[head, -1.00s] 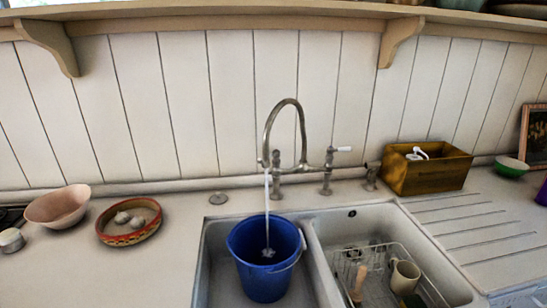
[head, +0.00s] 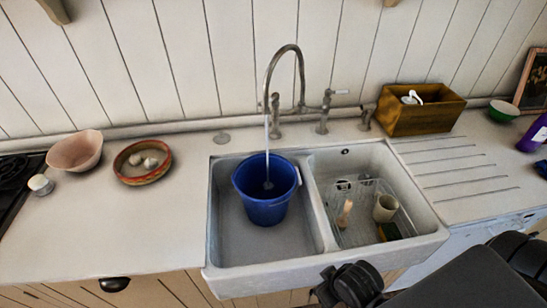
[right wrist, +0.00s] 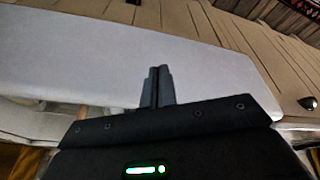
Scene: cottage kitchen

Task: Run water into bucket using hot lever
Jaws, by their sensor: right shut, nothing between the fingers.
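The blue bucket (head: 265,190) stands upright in the left basin of the white double sink (head: 223,240). A thin stream of water (head: 267,150) falls from the arched spout of the metal tap (head: 299,65) into the bucket. The tap's right lever (head: 338,92) has a pale handle and points right. The left lever (head: 263,104) is small and partly behind the spout; I cannot read which is hot. My right gripper (right wrist: 158,72) is shut and empty in the right wrist view, in front of the sink's pale front. My left gripper is out of view.
The right basin holds a wire rack (head: 357,222) with a mug (head: 385,207) and a brush. A wooden box (head: 425,115) stands right of the tap. A red-rimmed bowl (head: 140,175) and a pink bowl (head: 76,151) are on the left counter, which is otherwise mostly clear.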

